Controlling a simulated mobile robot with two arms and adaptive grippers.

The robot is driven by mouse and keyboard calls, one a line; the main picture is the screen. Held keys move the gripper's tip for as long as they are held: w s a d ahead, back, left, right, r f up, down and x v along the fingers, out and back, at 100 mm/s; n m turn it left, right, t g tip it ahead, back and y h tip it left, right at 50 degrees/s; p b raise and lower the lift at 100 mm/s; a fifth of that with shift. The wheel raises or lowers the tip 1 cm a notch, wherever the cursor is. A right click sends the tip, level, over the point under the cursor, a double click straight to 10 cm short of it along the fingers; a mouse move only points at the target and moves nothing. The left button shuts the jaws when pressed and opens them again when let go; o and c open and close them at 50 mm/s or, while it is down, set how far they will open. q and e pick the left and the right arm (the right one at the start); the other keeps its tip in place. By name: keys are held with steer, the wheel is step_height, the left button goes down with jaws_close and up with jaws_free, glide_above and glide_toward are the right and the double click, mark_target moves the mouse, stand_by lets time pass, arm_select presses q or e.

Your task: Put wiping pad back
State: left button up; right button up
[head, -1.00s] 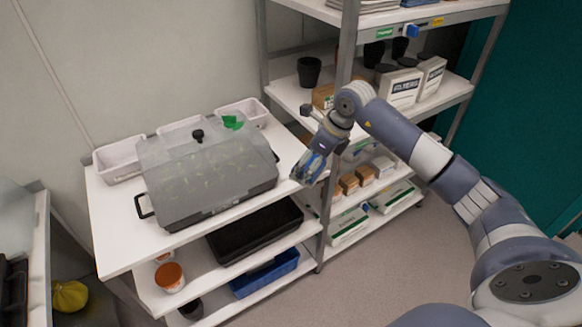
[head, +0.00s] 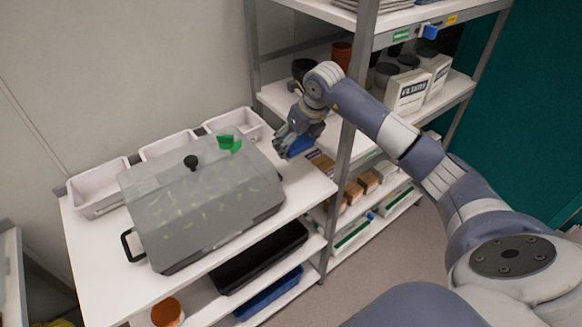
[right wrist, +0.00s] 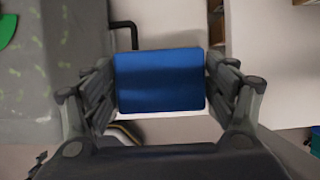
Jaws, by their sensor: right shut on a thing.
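A blue wiping pad (right wrist: 160,80) sits between the fingers of my right gripper (right wrist: 160,88) in the right wrist view. The fingers press on its left and right sides. In the head view my right gripper (head: 287,148) is over the right end of the white bench top (head: 225,240), and the blue pad (head: 299,146) shows at its fingers. I cannot tell whether the pad touches the bench surface. My left gripper is out of the picture.
A grey lidded propagator (head: 205,205) fills the middle of the bench, left of my gripper. White bins (head: 232,122) line the back. A shelf post (head: 345,190) stands close to my right arm.

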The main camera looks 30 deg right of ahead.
mark_target(297, 153)
steer(key=f, duration=0.4)
steer(key=shift+s+p, duration=0.35)
step_height(297, 153, down, 3)
steer(key=shift+f+p, duration=0.15)
steer(key=shift+p, duration=0.2)
steer(key=shift+w+f, duration=0.1)
steer(key=shift+f, duration=0.05)
steer(key=shift+f+b, duration=0.6)
steer(key=o, duration=1.2)
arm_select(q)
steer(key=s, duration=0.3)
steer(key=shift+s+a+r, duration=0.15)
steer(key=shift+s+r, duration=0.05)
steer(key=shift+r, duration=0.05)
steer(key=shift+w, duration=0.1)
